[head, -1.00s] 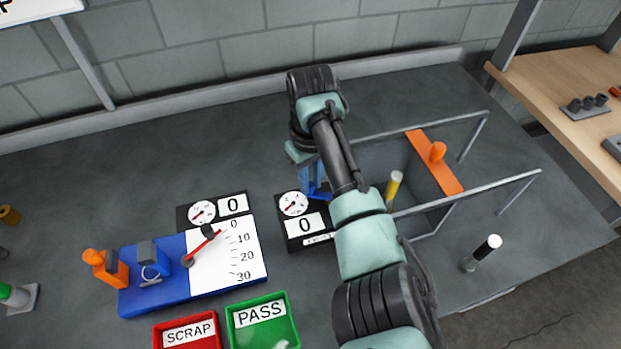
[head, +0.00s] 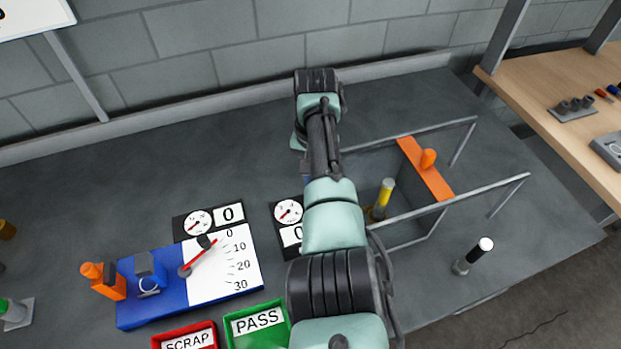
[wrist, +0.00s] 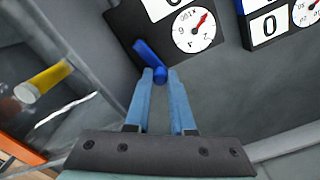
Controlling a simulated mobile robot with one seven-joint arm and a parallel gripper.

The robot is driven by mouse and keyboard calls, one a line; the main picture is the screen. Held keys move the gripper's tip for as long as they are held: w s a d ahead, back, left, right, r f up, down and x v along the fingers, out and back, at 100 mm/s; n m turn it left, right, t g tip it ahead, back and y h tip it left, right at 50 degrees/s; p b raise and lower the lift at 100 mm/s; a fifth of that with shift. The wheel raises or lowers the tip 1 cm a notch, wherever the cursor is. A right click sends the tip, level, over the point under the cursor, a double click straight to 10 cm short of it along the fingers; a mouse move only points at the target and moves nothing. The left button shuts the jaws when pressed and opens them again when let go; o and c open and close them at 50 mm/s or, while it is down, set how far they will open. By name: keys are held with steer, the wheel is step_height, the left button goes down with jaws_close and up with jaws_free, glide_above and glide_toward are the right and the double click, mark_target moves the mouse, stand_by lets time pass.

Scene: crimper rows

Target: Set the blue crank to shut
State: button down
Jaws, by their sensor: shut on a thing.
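The blue crank (wrist: 146,51) sits at the edge of a black gauge panel (wrist: 158,28) in the wrist view. Its arm slants down to a small round knob. My gripper (wrist: 161,74) has its two light-blue fingers closed on the knob end of the crank. In the head view my arm hides the crank and most of my gripper. The gauge panel (head: 285,235) there is partly covered by my arm, with its dial and part of a "0" readout showing.
A blue-and-white lever gauge (head: 155,312), a red SCRAP bin (head: 186,343) and a green PASS bin (head: 258,341) stand left.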

steer(key=shift+w+d+r+m, duration=0.1)
steer(key=shift+w+d+m, duration=0.1)
steer(key=shift+m, duration=0.35)
steer(key=shift+w+d+m, duration=0.1)
steer(key=shift+d+m, duration=0.05)
steer(key=shift+m, duration=0.4)
steer(key=c, duration=0.8)
jaws_free()
steer(key=shift+o, duration=0.2)
steer(key=shift+s, duration=0.1)
steer(key=shift+d, duration=0.1)
